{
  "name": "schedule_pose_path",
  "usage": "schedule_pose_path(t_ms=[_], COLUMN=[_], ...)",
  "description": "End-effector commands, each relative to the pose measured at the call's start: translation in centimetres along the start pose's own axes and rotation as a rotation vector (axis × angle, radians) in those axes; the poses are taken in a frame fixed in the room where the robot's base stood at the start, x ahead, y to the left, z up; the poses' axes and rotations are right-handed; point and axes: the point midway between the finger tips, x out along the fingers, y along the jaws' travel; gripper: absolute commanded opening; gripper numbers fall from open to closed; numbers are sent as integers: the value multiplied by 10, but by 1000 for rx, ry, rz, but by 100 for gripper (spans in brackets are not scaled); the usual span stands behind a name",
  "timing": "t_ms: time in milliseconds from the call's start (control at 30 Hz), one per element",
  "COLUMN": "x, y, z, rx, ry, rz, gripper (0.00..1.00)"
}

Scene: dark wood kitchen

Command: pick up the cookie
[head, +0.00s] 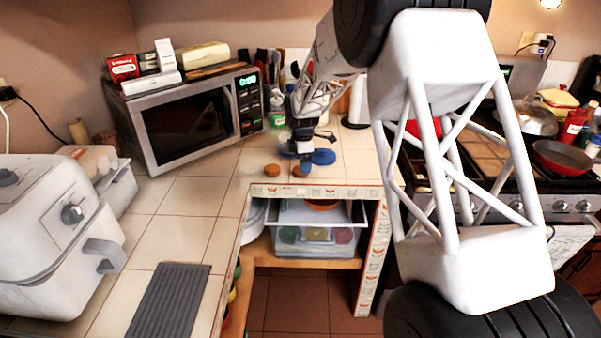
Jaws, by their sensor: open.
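Two small round orange-brown pieces that look like cookies lie on the tiled counter near its front edge. The left cookie (271,170) is in full view, just left of my gripper. The right cookie (297,172) is partly hidden by my gripper (304,166). My gripper points down at the counter with its blue-tipped fingers open. Its fingertips are right at the right cookie; I cannot tell whether they touch it or stand around it.
A blue round object (323,157) lies just right of my gripper. A microwave (190,122) stands to the left, with boxes on top. A white air fryer (55,240) is at the front left. Bottles and utensils (277,108) stand behind. The counter's front edge (300,191) is close.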

Motion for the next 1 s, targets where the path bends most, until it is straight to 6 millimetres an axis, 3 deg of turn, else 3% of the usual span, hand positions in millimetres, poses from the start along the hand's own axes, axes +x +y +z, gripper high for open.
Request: schedule_pose_path(t_ms=[300,867,1000], x=[28,29,29], y=[1,1,1], z=[0,0,0], rx=[0,0,0], ry=[0,0,0], rz=[0,1,1], gripper=[87,87,67])
